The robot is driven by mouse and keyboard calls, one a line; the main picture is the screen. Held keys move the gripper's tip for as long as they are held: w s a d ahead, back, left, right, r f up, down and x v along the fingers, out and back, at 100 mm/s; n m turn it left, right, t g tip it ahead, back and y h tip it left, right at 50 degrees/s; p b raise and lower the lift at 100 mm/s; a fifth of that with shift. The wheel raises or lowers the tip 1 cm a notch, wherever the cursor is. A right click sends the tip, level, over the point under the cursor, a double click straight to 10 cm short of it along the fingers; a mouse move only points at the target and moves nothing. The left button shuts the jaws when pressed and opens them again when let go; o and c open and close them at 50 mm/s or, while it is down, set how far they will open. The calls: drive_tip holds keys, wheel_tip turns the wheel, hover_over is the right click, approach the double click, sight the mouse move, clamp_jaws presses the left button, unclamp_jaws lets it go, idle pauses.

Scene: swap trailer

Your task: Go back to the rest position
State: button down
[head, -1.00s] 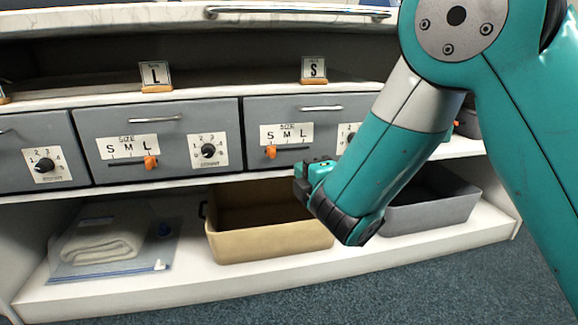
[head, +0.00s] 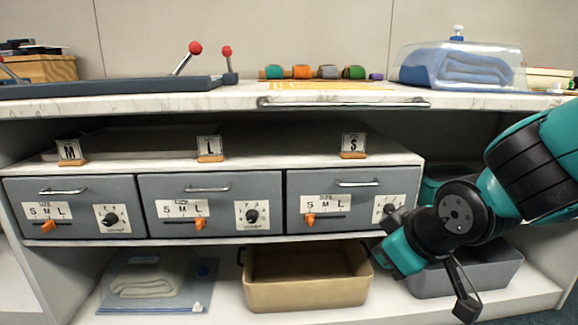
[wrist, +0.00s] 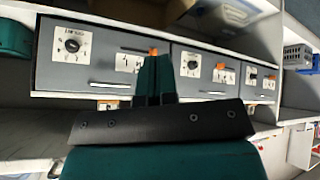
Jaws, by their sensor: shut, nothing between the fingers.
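My gripper (head: 398,254) is at the right in the head view, in front of the right drawer's lower corner and the grey bin. In the wrist view its two teal fingers (wrist: 153,78) stand together, shut and empty, in front of the grey drawers. My arm comes in from the right edge and is bent at a black wrist joint. I cannot tell from the head view whether the gripper touches the drawer or the bin; its fingertips are hard to make out there.
Three grey drawers (head: 210,215) have dials and orange sliders. Below stand a tan bin (head: 305,292), a grey bin (head: 480,275) and a bagged folded cloth (head: 150,285). The worktop (head: 180,100) carries a red-knobbed lever device, coloured rolls and a clear-covered blue cloth (head: 465,68).

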drive_tip(key=s+a+r+g+y+p, duration=0.1)
drive_tip(key=s+r+g+p, duration=0.2)
drive_tip(key=s+r, duration=0.45)
drive_tip(key=s+r+g+p, duration=0.3)
drive_tip(key=s+r+g, duration=0.1)
drive_tip(key=s, duration=0.6)
wheel_tip(320, 180, up, 37)
drive_tip(key=p, duration=3.7)
drive_tip(key=shift+m, duration=0.4)
drive_tip(key=shift+f, duration=0.15)
drive_tip(key=shift+a, duration=0.1)
